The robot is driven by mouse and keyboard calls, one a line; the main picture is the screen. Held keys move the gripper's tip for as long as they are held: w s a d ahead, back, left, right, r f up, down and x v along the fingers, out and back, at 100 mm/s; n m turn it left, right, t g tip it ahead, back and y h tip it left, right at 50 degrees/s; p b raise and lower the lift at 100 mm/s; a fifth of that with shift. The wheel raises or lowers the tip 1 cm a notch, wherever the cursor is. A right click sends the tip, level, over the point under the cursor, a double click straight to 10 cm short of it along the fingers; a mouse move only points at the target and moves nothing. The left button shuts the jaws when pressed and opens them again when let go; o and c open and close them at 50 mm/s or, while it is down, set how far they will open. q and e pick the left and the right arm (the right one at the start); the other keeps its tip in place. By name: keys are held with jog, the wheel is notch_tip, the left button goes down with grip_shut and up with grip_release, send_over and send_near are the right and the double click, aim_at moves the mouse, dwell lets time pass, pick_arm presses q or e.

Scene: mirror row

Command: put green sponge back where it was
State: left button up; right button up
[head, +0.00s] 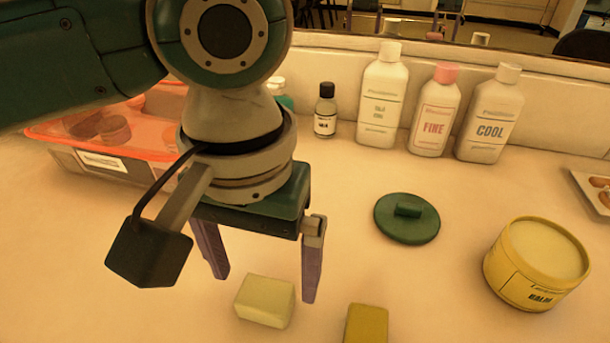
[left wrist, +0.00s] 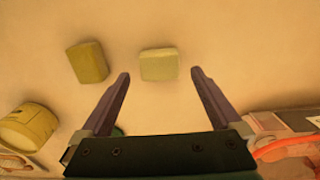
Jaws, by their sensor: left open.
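A pale yellow-green block (head: 265,302), which looks like the green sponge, lies on the counter at the lower middle of the head view. It also shows in the left wrist view (left wrist: 158,64), just beyond and between the fingertips. A darker olive-yellow block (head: 366,324) lies to its right, partly cut off by the lower edge; the left wrist view shows it whole (left wrist: 87,62). The warm light makes their colours hard to judge. My left gripper (head: 265,289) is open and empty, pointing down near the pale block. My right gripper is not in view.
A round green lid (head: 407,220) and yellow tub (head: 536,265) stand to the right. Several bottles, including the pink-capped one (head: 435,112), line the back wall. An orange-lidded box (head: 65,136) is at left, partly behind my arm. The counter (head: 400,275) is clear around the lid.

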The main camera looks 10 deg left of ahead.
aim_at(266, 289)
pick_arm(q)
notch_tip(266, 289, up, 9)
jog(key=p, duration=0.2)
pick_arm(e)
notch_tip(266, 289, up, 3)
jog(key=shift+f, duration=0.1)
pick_arm(q)
jog(key=s+d+f+m+t+h, duration=0.2)
jog(key=s+d+f+h, duration=0.2)
jog(key=s, duration=0.2)
jog(key=s+a+f+y, duration=0.1)
jog(key=s+a, duration=0.1)
jog(key=a, duration=0.2)
jog(key=s+a+f+t+y, duration=0.1)
jog(key=s+a, duration=0.1)
jog(key=a, duration=0.3)
jog(key=s+a+f+y, duration=0.1)
jog(key=s+a, duration=0.1)
jog(key=a, duration=0.2)
jog(key=shift+s+a+t+y, duration=0.2)
jog(key=shift+s+t+y, duration=0.1)
jog(key=shift+y, duration=0.1)
